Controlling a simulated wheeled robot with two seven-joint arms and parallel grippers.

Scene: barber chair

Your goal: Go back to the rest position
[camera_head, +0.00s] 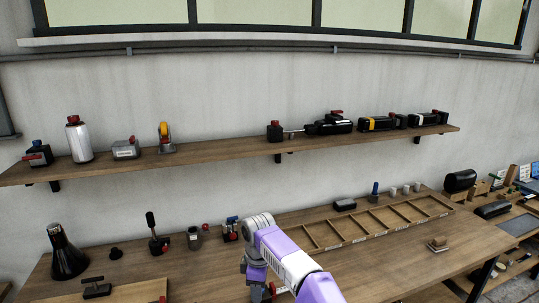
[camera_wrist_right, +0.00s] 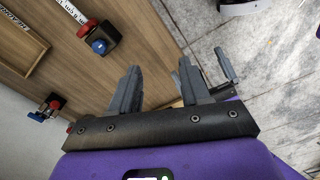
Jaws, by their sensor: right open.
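My right arm (camera_head: 290,262), purple and white, reaches up from the bottom of the head view in front of the workbench. Its grey end bends down, and the fingertips are not clear there. In the right wrist view, my right gripper (camera_wrist_right: 160,68) is open, with its dark grey fingers apart and nothing between them. It points across the bench edge, with wood on one side and tiled floor on the other. My left gripper is in neither view.
The wooden workbench (camera_head: 375,262) holds a divided tray (camera_head: 352,241), a dark flask (camera_head: 66,254) and several small tools. A wall shelf (camera_head: 225,153) above bears bottles and power tools.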

